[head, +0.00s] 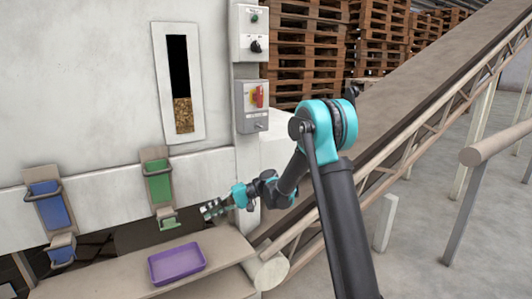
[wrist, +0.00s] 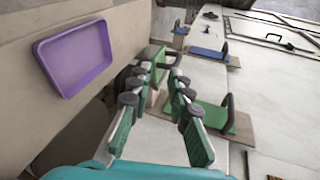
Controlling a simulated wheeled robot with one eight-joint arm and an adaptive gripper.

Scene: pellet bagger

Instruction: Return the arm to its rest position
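My arm reaches from the lower right of the head view toward the machine front. My gripper (head: 212,209) is at the arm's end, right of the lower green part and above the right end of the shelf, apart from both in the picture. In the wrist view my gripper (wrist: 158,108) has its green-padded fingers spread, with a clear gap and nothing held between them. The green plate with its handle (head: 158,186) is on the machine front, left of my gripper. It also shows beyond the fingers in the wrist view (wrist: 213,117).
A purple tray (head: 177,263) lies on the shelf (head: 215,247), below and left of my gripper. A blue plate with a handle (head: 50,203) is further left. A control box with a red switch (head: 253,103) is above. A conveyor (head: 415,80) rises behind my arm.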

